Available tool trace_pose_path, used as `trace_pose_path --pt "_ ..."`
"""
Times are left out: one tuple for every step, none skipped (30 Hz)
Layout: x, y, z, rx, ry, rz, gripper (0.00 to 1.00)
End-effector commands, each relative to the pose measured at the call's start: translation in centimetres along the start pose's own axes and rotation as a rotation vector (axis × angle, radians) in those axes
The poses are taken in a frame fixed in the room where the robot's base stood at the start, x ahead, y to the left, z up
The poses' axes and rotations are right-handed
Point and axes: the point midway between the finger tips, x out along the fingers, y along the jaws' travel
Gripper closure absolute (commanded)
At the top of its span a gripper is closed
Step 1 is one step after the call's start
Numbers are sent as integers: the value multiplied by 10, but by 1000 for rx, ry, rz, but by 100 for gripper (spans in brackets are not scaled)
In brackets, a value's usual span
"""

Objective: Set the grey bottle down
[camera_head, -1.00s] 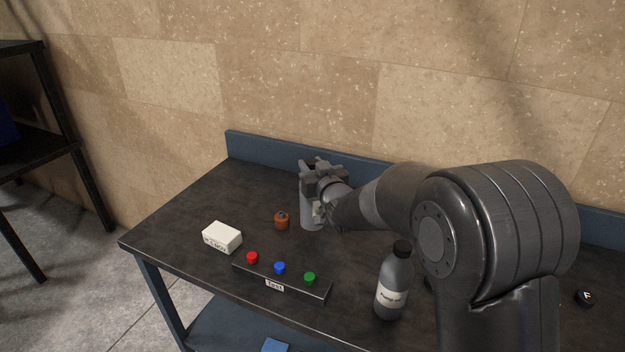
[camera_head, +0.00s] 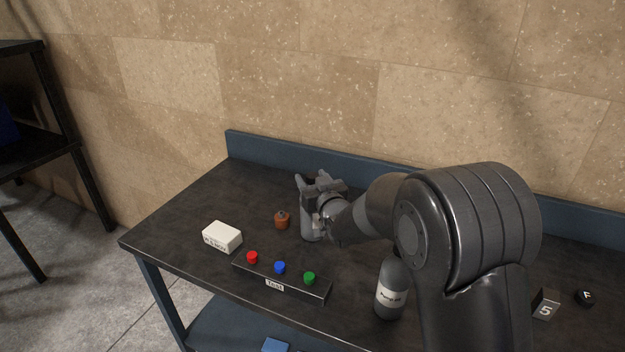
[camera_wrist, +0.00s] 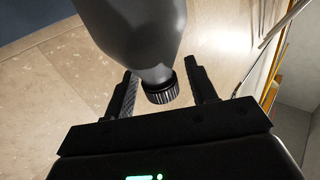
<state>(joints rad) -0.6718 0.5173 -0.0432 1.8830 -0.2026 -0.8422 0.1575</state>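The grey bottle (camera_head: 312,225) is at my gripper (camera_head: 318,186), above the middle rear of the black table (camera_head: 195,205). Its lower body shows below the fingers, and it looks roughly upright. In the wrist view its grey body (camera_wrist: 142,28) runs off the top edge.
An orange-brown weight (camera_head: 281,220) stands just left of the bottle. In front are a white box (camera_head: 222,237) and a button bar (camera_head: 284,283). A second, labelled grey bottle (camera_head: 391,291) stands front right, partly behind my arm. A numbered block (camera_head: 545,304) and black knob (camera_head: 585,297) are far right.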

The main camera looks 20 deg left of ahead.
Motion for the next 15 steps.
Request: trace_pose_path --pt "0 0 0 0 0 0 47" --pt "0 0 0 0 0 0 47" --pt "0 0 0 0 0 0 47" --pt "0 0 0 0 0 0 47" --pt "0 0 0 0 0 0 47" --pt "0 0 0 0 0 0 47" --pt "0 0 -1 0 0 0 47" --pt "0 0 -2 0 0 0 47" --pt "0 0 -4 0 1 0 47" --pt "-2 0 -3 0 0 1 47" --pt "-5 0 -3 0 -1 1 47" --pt "-10 0 -3 1 -1 1 47" --pt "-14 1 -3 1 0 1 47" --pt "-19 1 -4 0 0 1 47" --pt "-26 1 -3 0 -1 1 47"
